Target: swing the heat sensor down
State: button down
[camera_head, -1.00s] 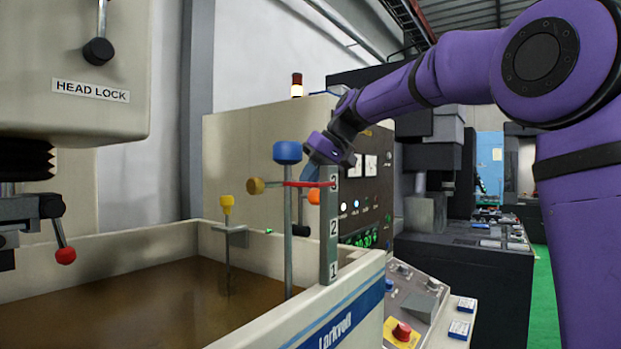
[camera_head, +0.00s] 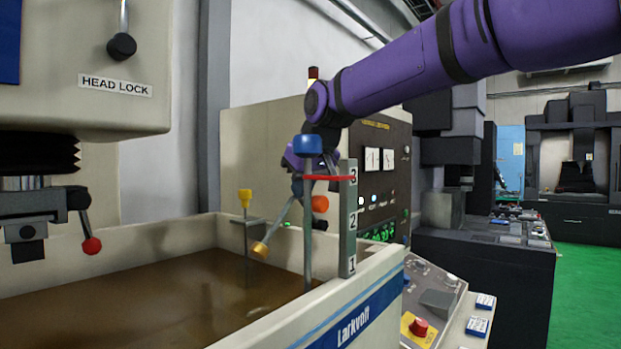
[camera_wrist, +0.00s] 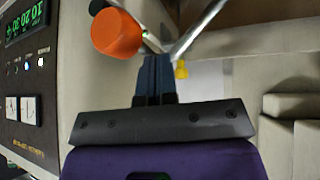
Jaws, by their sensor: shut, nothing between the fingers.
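No label marks the heat sensor. A swinging grey rod with a mustard tip (camera_head: 260,249) slants down and left beside the blue-capped post (camera_head: 308,145), its tip low over the tank. An orange knob (camera_head: 320,204) sits just right of the post; it also shows in the wrist view (camera_wrist: 117,33). My gripper (camera_head: 297,188) is shut and empty, behind the post near the slanted rod's upper end, partly hidden. In the wrist view its dark fingertips (camera_wrist: 156,62) are close to a grey rod; contact cannot be told.
The tank (camera_head: 345,300) holds brown liquid. A yellow-topped rod (camera_head: 245,198) stands inside it. A numbered scale (camera_head: 348,220) stands on the rim, with a red pointer near 3. The control panel (camera_head: 385,150) is behind; the machine head (camera_head: 80,100) hangs at left.

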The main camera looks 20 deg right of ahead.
jog(key=s+a+f, duration=0.2)
jog(key=a+f, duration=0.1)
jog(key=f, duration=0.2)
jog(key=shift+f, duration=0.2)
jog(key=shift+s, duration=0.1)
dwell(0.4)
dwell(0.5)
